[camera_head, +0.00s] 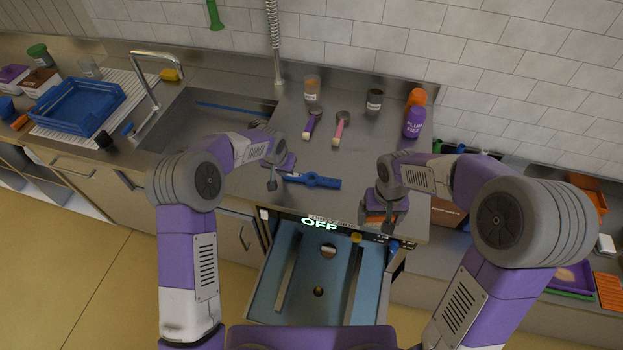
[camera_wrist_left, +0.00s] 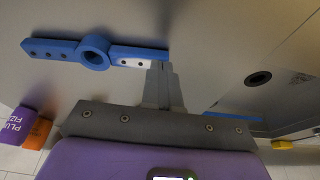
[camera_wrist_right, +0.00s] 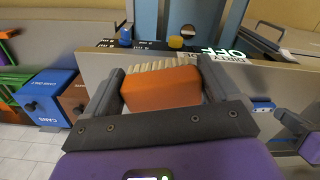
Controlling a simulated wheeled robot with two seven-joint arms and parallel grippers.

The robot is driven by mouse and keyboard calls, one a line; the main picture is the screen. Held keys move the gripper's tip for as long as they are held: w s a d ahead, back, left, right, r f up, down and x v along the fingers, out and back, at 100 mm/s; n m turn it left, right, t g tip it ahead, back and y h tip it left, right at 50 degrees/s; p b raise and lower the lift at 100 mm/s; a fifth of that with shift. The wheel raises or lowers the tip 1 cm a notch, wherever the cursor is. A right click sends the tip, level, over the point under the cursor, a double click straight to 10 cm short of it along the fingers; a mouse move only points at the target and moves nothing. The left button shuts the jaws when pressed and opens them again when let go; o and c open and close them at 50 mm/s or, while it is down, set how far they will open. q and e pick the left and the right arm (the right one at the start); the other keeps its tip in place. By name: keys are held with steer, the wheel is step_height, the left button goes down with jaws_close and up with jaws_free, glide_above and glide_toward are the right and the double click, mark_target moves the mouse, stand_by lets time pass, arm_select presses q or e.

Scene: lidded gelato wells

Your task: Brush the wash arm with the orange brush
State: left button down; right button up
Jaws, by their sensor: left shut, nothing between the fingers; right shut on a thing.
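The wash arm (camera_head: 313,180) is a blue bar with a ring in its middle, lying flat on the steel counter. It also shows in the left wrist view (camera_wrist_left: 95,52). My left gripper (camera_head: 272,184) is shut and empty at the bar's left end in the head view; I cannot tell whether its fingertips (camera_wrist_left: 163,72) touch the bar. My right gripper (camera_head: 383,212) is shut on the orange brush (camera_wrist_right: 160,92), right of the wash arm and near the counter's front edge. The pale bristles (camera_wrist_right: 165,66) point away from the gripper's palm.
An open blue-lined washer (camera_head: 335,285) with a lit OFF panel (camera_head: 318,224) lies below the counter edge. Two scoops (camera_head: 338,130), two cups and a purple bottle (camera_head: 414,123) stand or lie further back. The sink (camera_head: 205,118) is at left. Counter around the wash arm is clear.

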arm_select(q)
steer(key=shift+f+b, duration=0.75)
steer(key=shift+f, duration=0.05)
arm_select(e)
steer(key=shift+f, duration=0.7)
arm_select(q)
steer(key=shift+r, duration=0.1)
arm_select(e)
steer(key=shift+r, duration=0.1)
steer(key=shift+r+p, duration=1.5)
steer(key=shift+p, duration=0.1)
arm_select(q)
step_height(320, 180, up, 6)
steer(key=shift+f, duration=0.1)
steer(key=v, duration=1.2)
arm_select(e)
steer(key=shift+f, duration=0.1)
arm_select(q)
steer(key=shift+s, duration=0.1)
